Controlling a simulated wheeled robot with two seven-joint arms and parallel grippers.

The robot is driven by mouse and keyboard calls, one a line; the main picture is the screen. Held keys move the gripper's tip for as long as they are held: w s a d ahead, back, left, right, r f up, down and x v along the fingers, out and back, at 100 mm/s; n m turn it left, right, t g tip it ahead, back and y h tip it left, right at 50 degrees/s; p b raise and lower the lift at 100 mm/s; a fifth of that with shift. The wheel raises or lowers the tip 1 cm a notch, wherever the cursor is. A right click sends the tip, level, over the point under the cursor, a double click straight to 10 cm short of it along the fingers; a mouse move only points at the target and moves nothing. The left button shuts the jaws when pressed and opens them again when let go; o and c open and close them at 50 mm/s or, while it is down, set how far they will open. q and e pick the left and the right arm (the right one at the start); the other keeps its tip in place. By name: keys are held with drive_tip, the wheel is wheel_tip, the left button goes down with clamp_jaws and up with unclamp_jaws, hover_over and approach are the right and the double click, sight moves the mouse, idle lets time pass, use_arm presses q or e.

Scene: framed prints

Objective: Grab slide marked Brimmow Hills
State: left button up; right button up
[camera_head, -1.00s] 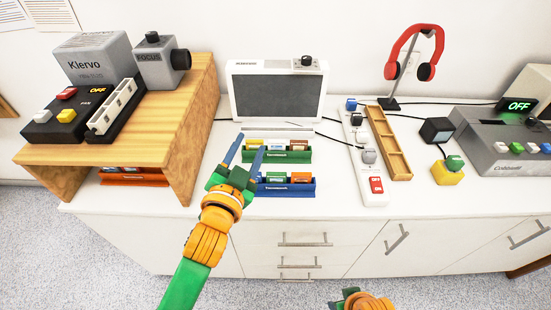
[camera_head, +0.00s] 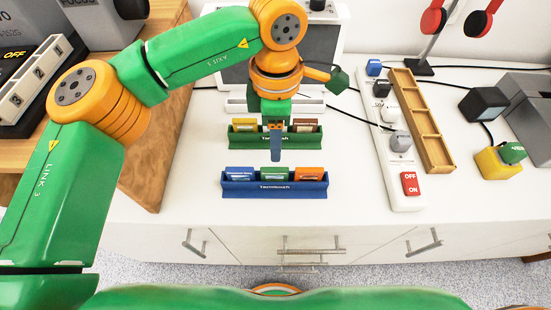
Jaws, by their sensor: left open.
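The front blue rack (camera_head: 274,189) holds a blue slide (camera_head: 239,173), a green slide (camera_head: 275,174) and an orange slide (camera_head: 308,173). The green rack (camera_head: 240,140) behind it holds a yellow slide (camera_head: 245,124) and a brown slide (camera_head: 305,125). Its middle is hidden behind my gripper. The labels are too small to read, so I cannot tell which slide is Brimmow Hills. My left gripper (camera_head: 276,153) points down in front of the green rack's middle. It is open and seen edge-on, with no slide visible in it. My right gripper is not in view.
A white power strip (camera_head: 400,160) with plugs and a red switch lies to the right. Beside it is an empty wooden tray (camera_head: 424,122). A wooden stand (camera_head: 150,165) is at the left and a grey screen (camera_head: 220,60) behind. The white counter is clear in front.

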sight(274, 169)
use_arm(q)
drive_tip(key=s+f+p, duration=0.1)
drive_tip(key=s+f, duration=0.2)
drive_tip(key=shift+s+a+f, duration=0.15)
drive_tip(key=shift+s, duration=0.05)
drive_tip(key=shift+w+f, duration=0.15)
drive_tip(key=shift+f, duration=0.45)
drive_tip(key=shift+w+f, duration=0.15)
drive_tip(key=shift+f, duration=0.45)
drive_tip(key=shift+w+f, duration=0.1)
drive_tip(key=shift+f, duration=0.05)
clamp_jaws()
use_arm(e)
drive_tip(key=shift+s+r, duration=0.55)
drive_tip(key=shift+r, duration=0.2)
